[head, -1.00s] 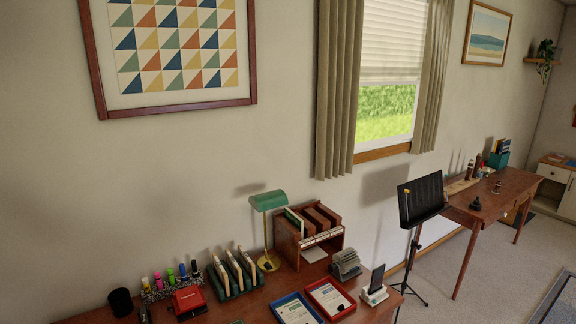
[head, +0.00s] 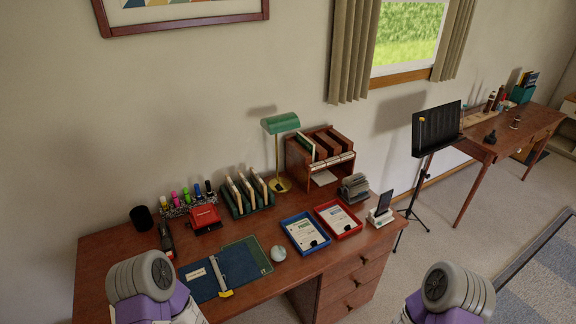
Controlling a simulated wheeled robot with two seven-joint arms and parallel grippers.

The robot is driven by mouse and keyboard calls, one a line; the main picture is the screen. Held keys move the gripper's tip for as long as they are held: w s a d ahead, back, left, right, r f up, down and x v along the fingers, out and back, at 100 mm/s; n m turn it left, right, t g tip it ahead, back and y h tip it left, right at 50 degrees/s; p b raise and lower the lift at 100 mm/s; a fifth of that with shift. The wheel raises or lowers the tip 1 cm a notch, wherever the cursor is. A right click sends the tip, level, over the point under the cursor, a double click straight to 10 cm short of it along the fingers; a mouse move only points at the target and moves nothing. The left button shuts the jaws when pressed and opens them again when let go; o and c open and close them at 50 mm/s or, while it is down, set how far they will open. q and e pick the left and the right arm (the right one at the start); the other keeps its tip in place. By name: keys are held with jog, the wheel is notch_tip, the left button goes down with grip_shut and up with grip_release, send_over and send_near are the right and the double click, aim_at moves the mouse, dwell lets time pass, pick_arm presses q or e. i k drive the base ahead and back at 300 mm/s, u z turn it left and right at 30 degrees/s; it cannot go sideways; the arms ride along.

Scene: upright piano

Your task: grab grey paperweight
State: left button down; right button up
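A small, pale grey, rounded object (head: 278,253), which looks like the grey paperweight, sits on the wooden desk (head: 104,258) near its front edge. It is just right of the open dark blue and green folder and in front of the blue tray. Nothing covers it. Parts of my two arms show at the bottom left and bottom right of the head view, apart from the paperweight. Neither of my grippers is in view.
The folder (head: 204,278), blue tray (head: 298,228), red tray (head: 336,212), red box (head: 205,217) and card rack (head: 240,207) crowd the desk. A green lamp (head: 281,124) and wooden organizer (head: 299,168) stand behind. A music stand (head: 435,128) is right of the desk.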

aim_at(278, 254)
jog(key=k, duration=0.65)
jog(key=u, duration=0.65)
jog(key=i, duration=1.05)
jog(key=u, duration=0.25)
